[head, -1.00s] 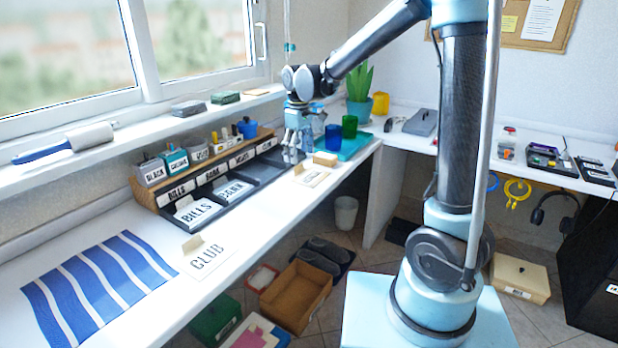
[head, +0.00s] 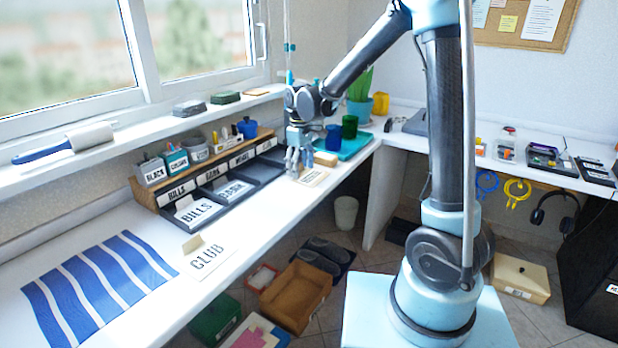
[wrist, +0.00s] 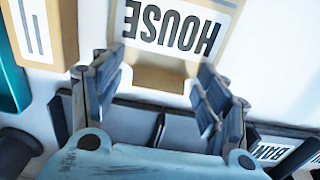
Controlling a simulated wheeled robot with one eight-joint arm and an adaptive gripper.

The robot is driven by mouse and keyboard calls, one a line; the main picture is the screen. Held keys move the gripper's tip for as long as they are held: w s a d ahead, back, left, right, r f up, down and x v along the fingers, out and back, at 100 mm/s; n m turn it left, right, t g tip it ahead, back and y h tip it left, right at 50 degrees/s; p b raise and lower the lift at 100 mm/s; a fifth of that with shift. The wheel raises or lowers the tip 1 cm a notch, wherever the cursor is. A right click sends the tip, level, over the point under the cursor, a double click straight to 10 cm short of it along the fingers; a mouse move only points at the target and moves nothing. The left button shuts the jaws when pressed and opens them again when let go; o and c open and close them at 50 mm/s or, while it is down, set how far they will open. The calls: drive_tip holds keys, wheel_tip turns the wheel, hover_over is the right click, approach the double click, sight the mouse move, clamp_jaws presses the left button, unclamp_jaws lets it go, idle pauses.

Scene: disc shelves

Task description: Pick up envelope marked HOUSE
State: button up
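The envelope marked HOUSE (wrist: 172,28) lies on the white counter, its lettering upside down in the wrist view. Its tan raised tab (wrist: 160,78) sits between the fingers of my gripper (wrist: 153,82). The fingers are spread, with a gap on each side of the tab, and the gripper is empty. In the head view the envelope (head: 313,178) lies near the counter's front edge, and my gripper (head: 297,160) hangs low just left of it, pointing down and hiding part of it.
A tan box (head: 325,158) stands just behind the envelope. The black sorting tray (head: 235,200) with BILLS and BANK envelopes is to the left. The CLUB envelope (head: 208,258) lies nearer. Blue and green cups (head: 349,127) stand on a teal tray behind.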

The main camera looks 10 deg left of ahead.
drive_tip(key=c, duration=0.5)
drive_tip(key=shift+r, duration=0.1)
